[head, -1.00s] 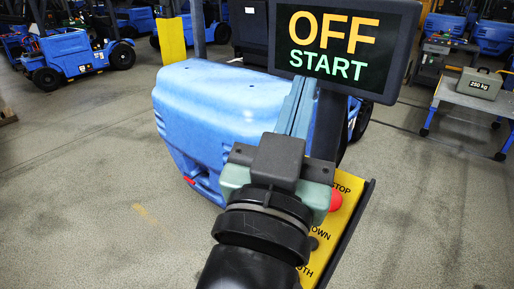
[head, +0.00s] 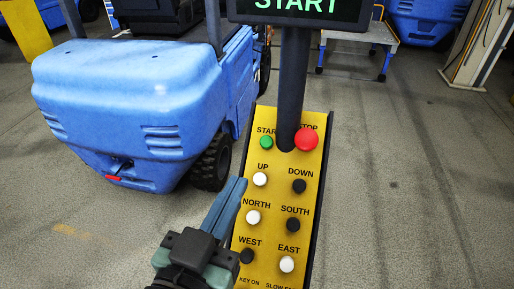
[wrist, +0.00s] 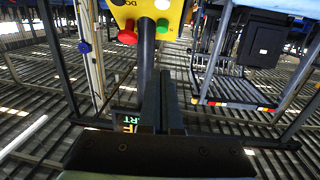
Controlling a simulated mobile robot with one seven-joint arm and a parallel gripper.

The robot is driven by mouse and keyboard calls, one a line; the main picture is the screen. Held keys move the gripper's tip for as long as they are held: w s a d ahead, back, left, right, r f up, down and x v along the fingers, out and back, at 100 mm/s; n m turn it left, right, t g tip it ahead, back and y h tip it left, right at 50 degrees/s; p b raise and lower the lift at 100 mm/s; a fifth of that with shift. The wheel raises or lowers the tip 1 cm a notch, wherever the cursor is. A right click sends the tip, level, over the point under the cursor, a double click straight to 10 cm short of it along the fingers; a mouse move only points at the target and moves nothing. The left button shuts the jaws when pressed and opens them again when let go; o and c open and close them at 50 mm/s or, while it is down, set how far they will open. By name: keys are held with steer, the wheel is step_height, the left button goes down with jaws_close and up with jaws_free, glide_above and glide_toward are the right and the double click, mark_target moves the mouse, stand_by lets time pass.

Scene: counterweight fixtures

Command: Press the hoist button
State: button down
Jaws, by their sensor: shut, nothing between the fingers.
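Below are the white UP button (head: 260,179) and the black DOWN button (head: 299,186). No label reads "hoist". My gripper (head: 239,183) is shut and empty, its fingertips at the panel's left edge, left of UP. I cannot tell how far above the panel they are. The wrist view shows the panel (wrist: 143,12) upside down beyond the fingertips (wrist: 162,74), with the green button (wrist: 162,26) and red button (wrist: 128,37).
White NORTH (head: 253,217), black SOUTH (head: 293,225), black WEST (head: 246,256) and white EAST (head: 287,264) buttons sit lower down. A display (head: 345,14) reading START tops the post (head: 294,85). A blue vehicle (head: 130,105) stands left. Floor right of the panel is clear.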

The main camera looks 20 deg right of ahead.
mark_target(264, 147)
steer(key=p+x, duration=0.1)
steer(key=x, duration=0.2)
steer(key=f+p+x, duration=0.1)
steer(key=p+x, duration=0.1)
steer(key=x, duration=0.2)
steer(key=p+x, duration=0.2)
steer(key=x, duration=0.2)
steer(key=shift+w+d+f, duration=0.15)
steer(key=shift+w, duration=0.05)
steer(key=shift+w+d+f, duration=0.35)
steer(key=shift+w+f, duration=0.15)
steer(key=shift+f, duration=0.2)
steer(key=f+b, duration=0.1)
steer(key=w+b, duration=0.1)
steer(key=shift+d+f+b, duration=0.3)
steer(key=shift+f, duration=0.05)
steer(key=shift+s, duration=0.1)
